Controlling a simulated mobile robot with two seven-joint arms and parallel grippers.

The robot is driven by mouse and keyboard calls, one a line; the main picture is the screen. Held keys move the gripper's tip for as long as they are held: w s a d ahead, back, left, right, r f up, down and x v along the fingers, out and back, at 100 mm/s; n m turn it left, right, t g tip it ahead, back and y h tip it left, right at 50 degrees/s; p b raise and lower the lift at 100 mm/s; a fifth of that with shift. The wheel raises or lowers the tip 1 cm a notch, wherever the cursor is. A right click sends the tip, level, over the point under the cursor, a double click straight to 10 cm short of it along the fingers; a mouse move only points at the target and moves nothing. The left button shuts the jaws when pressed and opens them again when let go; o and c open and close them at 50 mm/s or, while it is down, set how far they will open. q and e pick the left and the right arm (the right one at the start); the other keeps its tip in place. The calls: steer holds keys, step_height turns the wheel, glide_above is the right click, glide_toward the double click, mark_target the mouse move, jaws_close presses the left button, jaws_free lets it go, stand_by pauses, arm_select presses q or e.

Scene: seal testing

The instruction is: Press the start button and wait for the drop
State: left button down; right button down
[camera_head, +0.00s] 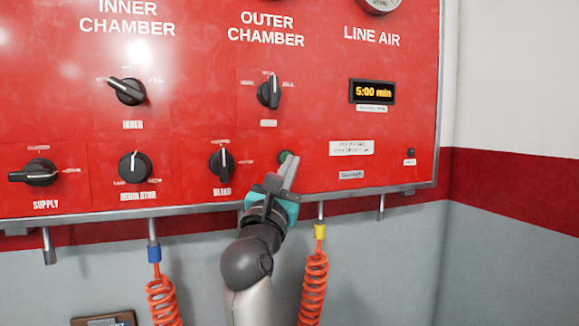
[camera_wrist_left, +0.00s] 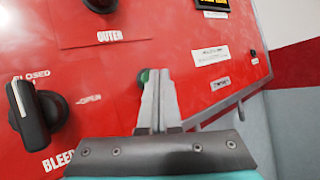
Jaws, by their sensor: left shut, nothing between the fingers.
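The green start button (camera_head: 284,156) sits on the red panel, below the OUTER knob; it also shows in the left wrist view (camera_wrist_left: 144,76), partly hidden by my fingertips. My left gripper (camera_head: 289,162) is shut and empty, with its fingertips at the button. In the left wrist view my shut fingers (camera_wrist_left: 158,78) overlap the button's right side. I cannot tell whether they touch it or press it in. The display (camera_head: 373,92) reads 5:00 min. My right gripper is not in view.
The BLEED knob (camera_head: 221,163) is just left of my gripper, and the OUTER knob (camera_head: 269,91) is above it. Orange coiled hoses (camera_head: 314,285) hang below the panel's metal lower edge. A small black switch (camera_head: 410,155) is at the panel's right. The grey wall on the right is clear.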

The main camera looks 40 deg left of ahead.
arm_select(q)
steer(key=s+d+p, duration=0.1)
steer(key=s+d, duration=0.1)
steer(key=d, duration=0.3)
steer(key=shift+s+d, duration=0.2)
steer(key=shift+s, duration=0.15)
stand_by(0.7)
